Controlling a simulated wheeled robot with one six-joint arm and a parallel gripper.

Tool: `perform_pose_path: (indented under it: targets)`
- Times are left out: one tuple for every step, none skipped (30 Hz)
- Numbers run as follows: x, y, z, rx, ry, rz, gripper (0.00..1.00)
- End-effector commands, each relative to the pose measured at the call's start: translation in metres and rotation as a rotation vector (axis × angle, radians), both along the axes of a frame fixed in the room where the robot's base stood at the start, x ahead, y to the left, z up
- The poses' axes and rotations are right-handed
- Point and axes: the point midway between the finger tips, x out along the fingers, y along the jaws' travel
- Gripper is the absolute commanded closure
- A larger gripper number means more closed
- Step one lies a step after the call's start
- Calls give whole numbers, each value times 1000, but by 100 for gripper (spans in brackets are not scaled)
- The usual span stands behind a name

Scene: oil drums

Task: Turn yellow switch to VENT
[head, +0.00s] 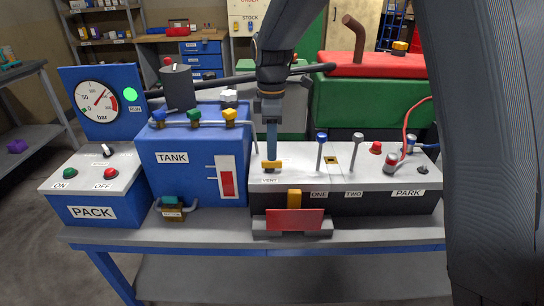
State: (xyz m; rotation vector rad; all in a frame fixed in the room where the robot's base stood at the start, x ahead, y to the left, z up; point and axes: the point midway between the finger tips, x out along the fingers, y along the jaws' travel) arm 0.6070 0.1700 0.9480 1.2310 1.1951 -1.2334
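A yellow switch (264,166) sits on the grey top of the control box (290,178), at its left end. A small VENT label (270,181) lies just in front of it. My gripper (271,155) points straight down, with its tip at the yellow switch and partly covering it. I cannot tell whether the fingers hold the switch or only touch or hover at it. Whether the gripper is open or shut is not clear. Which way the switch is turned is also hidden.
Right of my gripper stand a blue-topped lever (321,150), a grey lever (357,150) and a red button (376,148). The blue TANK box (172,180) with coloured valves is close on the left. A red plate (294,220) stands in front. My arm hides the right side.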

Motion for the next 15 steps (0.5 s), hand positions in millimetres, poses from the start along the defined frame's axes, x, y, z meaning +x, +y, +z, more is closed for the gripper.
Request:
perform_pose_path:
  targets:
    - [-1,0,-8,-1,2,-1,72]
    - [-1,0,-12,-1,3,-1,72]
    - [-1,0,-18,0,2,-1,72]
    - [-1,0,-22,0,1,-1,72]
    - [-1,0,-25,0,1,-2,72]
    - [0,0,-29,0,1,-2,72]
    - [0,0,-32,0,0,-2,72]
    - [0,0,-34,0,0,-2,72]
    - [-1,-1,-37,0,1,-2,72]
    - [-1,-1,-38,0,0,-2,72]
    - [0,-1,-39,0,0,-2,72]
    - [0,-1,-40,0,-1,-2,72]
    - [0,-1,-40,0,-1,-3,72]
    - [0,0,-40,1,-1,-3,72]
    - [0,-1,-40,1,-2,-3,72]
